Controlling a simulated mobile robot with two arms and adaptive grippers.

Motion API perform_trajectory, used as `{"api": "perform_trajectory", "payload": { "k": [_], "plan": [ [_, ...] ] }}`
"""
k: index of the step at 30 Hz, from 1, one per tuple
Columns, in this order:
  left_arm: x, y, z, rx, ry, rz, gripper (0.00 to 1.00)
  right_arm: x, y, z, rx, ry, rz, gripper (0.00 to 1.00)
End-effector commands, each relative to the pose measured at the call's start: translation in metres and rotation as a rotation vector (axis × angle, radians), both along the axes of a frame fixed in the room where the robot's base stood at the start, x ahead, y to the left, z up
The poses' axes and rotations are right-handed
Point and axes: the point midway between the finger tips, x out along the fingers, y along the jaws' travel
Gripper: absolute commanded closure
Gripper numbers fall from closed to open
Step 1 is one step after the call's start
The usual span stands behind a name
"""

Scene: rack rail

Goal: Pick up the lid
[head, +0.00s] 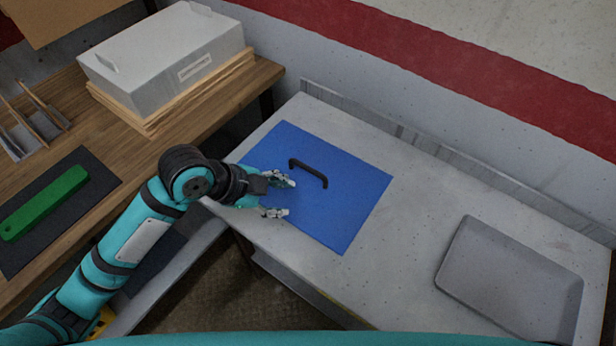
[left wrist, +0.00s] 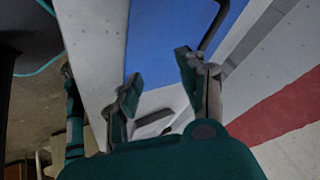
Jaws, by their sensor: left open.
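The lid (head: 340,210) is a flat blue square panel with a black bar handle (head: 308,172), lying on a light grey bench. My left gripper (head: 286,197) is open and empty, with its fingers spread over the left part of the lid. Its fingertips are left of the handle and apart from it. The left wrist view shows the open fingers (left wrist: 159,72), part of the blue lid (left wrist: 160,35) and part of the black handle (left wrist: 213,28) at the top. My right gripper is not in view.
A grey tray (head: 510,285) sits on the bench (head: 410,215) at the right. A wooden table at the left bears a grey box (head: 165,55), a green bar (head: 45,203) on a dark mat, and a small divided rack (head: 35,125). A wall stands behind.

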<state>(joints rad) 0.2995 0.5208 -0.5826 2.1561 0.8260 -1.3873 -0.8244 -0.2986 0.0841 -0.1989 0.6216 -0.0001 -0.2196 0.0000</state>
Motion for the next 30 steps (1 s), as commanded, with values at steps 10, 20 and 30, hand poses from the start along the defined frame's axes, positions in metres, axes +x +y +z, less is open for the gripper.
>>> {"api": "perform_trajectory", "payload": {
  "k": [10, 20, 30],
  "plan": [
    [0.065, 0.034, 0.073, 0.125, -0.218, -0.463, 0.59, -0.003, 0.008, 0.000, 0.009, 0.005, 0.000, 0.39],
    [0.078, 0.031, 0.073, 0.129, -0.251, -0.530, 0.59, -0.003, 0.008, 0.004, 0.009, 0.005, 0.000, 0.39],
    [0.092, -0.011, 0.015, 0.129, -0.252, -0.527, 0.59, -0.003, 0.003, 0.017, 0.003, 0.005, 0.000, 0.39]
  ]
}}
